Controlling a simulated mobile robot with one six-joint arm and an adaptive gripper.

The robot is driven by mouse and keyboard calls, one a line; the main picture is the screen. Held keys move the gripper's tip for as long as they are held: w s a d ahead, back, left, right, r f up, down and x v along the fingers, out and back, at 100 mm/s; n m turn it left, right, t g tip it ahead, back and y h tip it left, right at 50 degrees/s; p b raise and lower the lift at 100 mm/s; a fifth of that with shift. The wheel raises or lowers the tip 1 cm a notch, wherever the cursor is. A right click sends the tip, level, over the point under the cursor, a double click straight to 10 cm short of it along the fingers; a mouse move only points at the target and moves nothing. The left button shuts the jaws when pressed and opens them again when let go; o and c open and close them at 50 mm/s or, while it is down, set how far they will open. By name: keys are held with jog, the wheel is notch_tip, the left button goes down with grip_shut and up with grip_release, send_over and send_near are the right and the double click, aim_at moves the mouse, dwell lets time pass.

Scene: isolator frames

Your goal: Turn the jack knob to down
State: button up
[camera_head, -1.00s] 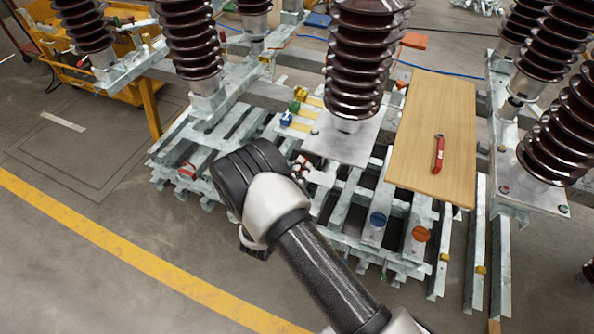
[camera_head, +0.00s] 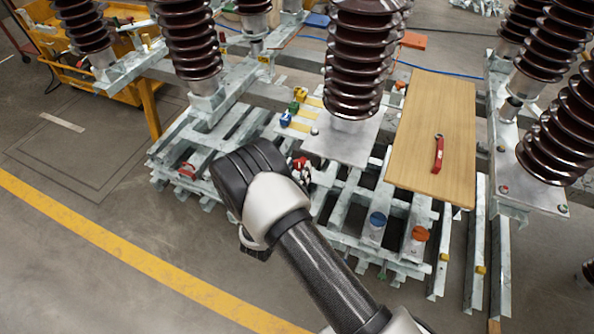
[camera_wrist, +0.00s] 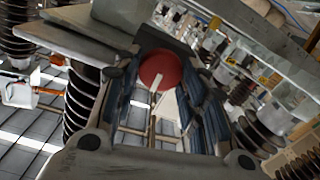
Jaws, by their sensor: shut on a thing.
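A red round knob (camera_wrist: 160,69) with a pale pointer line sits between the two dark fingers of my gripper (camera_wrist: 163,88) in the wrist view. The gripper is shut on this knob. The pale line runs from near the disc's middle toward its lower edge in that view.
A blue knob (camera_head: 377,220) and an orange knob (camera_head: 420,234) stand on the metal frame to the right. A red-handled tool (camera_head: 438,155) lies on a wooden board (camera_head: 450,105). Tall brown ribbed insulators (camera_head: 355,60) rise close behind my gripper. Open floor lies left.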

jog(key=shift+m, duration=0.4)
jog(key=o, duration=1.1)
jog(key=shift+c, duration=0.2)
notch_tip(320, 180, up, 10)
dwell(0.4)
